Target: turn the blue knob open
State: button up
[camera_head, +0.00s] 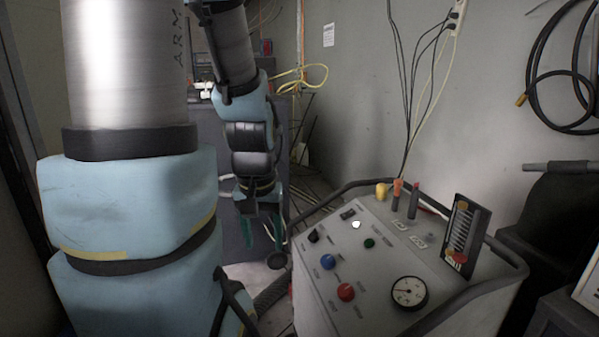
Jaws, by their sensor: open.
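The blue knob (328,262) sits on the sloped top panel of a grey control cart (385,285), left of centre on that panel. A red knob (346,292) is just below and right of it, and a black knob (313,236) is above and left. My gripper (273,234) hangs at the end of my arm, left of the cart, with teal fingers pointing down. It is open and appears empty. It is apart from the blue knob, to the left of it and a little higher in the picture. The knob is unobstructed.
A black tubular rail (340,190) edges the cart. Several cables hang at the wall behind, and a coiled black hose (535,75) is at upper right. Floor left of the cart holds hoses.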

aim_at(328, 261)
jog(key=k+u, duration=0.35)
jog(key=k+l+u, duration=0.1)
jog(key=u, duration=0.3)
jog(key=k, duration=0.05)
